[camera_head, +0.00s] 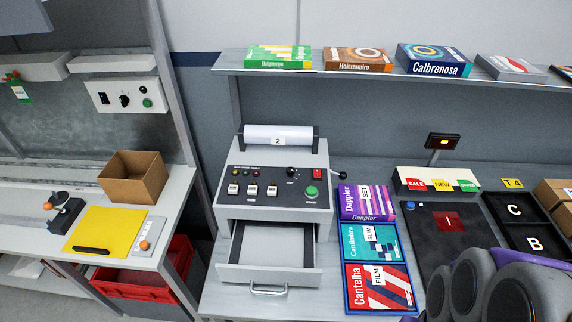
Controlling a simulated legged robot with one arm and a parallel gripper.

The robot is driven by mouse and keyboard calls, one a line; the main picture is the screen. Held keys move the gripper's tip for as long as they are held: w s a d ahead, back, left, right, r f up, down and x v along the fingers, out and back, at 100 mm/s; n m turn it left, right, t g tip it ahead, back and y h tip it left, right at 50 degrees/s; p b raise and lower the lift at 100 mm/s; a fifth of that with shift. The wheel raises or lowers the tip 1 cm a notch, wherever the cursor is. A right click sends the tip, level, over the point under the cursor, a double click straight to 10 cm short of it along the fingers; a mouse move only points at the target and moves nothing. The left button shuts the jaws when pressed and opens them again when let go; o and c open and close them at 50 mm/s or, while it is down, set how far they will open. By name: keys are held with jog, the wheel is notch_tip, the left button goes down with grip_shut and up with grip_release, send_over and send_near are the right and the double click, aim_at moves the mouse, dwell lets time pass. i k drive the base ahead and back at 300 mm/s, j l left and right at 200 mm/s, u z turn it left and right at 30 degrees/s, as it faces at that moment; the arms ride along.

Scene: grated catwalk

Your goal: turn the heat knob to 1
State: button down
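A grey machine (228,210) stands on the bench in the middle, with a dark control panel on its sloped top. A small black knob (292,171) sits on this panel, right of the small indicator lights. It looks like the heat knob, but its label and the setting it points to are too small to read. A red switch (317,174) and a green button (312,191) are beside it. My gripper is not in view. Rounded grey and purple parts at the lower right look like my arm, apart from the machine.
The machine's drawer (267,275) is pulled out at the front. A lever (338,174) sticks out at its right. A tray of boxes (412,311) stands right of it. A wall panel (127,96) at the left has another black knob. A shelf (390,73) hangs above.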

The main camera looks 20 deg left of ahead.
aim_at(291, 170)
jog(key=i+j+u, duration=0.2)
jog(key=u, duration=0.25)
jog(key=i+j+u, duration=0.1)
jog(key=i+u, duration=0.15)
jog(key=u, duration=0.15)
